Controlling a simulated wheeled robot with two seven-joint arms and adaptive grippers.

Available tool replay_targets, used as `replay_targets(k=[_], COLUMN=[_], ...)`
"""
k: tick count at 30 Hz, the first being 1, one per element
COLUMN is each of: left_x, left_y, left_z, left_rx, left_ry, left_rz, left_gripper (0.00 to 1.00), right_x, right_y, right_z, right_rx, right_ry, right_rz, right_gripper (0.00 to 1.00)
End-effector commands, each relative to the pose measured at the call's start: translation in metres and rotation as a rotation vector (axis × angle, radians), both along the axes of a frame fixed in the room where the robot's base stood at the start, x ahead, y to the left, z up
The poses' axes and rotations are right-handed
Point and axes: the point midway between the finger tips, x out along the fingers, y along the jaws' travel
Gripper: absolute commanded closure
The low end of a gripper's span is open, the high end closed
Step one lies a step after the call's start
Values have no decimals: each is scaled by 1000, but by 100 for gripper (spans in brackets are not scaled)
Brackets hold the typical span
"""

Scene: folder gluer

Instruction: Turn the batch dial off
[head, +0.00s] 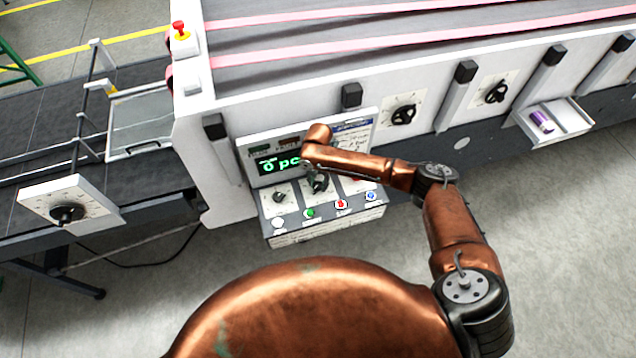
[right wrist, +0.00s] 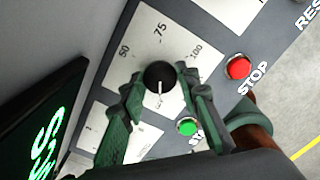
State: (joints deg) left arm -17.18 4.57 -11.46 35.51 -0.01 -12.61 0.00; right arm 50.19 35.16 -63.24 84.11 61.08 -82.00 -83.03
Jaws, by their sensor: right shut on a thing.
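A black round dial knob (right wrist: 159,74) sits on a white plate marked 50, 75 and 100 in the right wrist view. Its white pointer line faces the bottom of that view, away from the 75. My right gripper (right wrist: 160,84) has its green fingers on either side of this knob, shut on it. In the head view my right gripper (head: 317,182) is at the middle of the control panel (head: 325,218), partly hidden by my arm. A second dial (head: 280,196) is to its left. The dial's name label is not readable. My left gripper is not in view.
Green (head: 310,213) and red STOP (right wrist: 238,67) buttons lie close to the gripped dial. Other dials (head: 403,114) are on the machine's side, and one (head: 67,214) is at left. The floor in front is clear.

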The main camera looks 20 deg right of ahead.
Motion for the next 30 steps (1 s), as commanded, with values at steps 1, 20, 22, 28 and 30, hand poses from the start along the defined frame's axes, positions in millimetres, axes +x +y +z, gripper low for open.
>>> replay_targets(k=[1, 20, 22, 28, 30], left_x=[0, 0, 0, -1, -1], left_y=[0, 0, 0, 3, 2], left_z=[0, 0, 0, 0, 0], left_rx=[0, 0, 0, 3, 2], left_ry=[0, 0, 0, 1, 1], left_rz=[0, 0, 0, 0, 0], left_gripper=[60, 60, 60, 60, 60], right_x=[0, 0, 0, 0, 1], right_y=[2, 0, 0, 0, -1], right_z=[0, 0, 0, 3, 10], right_rx=[2, 1, 0, 1, 0], right_ry=[-1, 1, 0, -1, -1], right_rz=[5, 2, 2, 1, 1], right_gripper=[95, 53, 53, 53, 53])
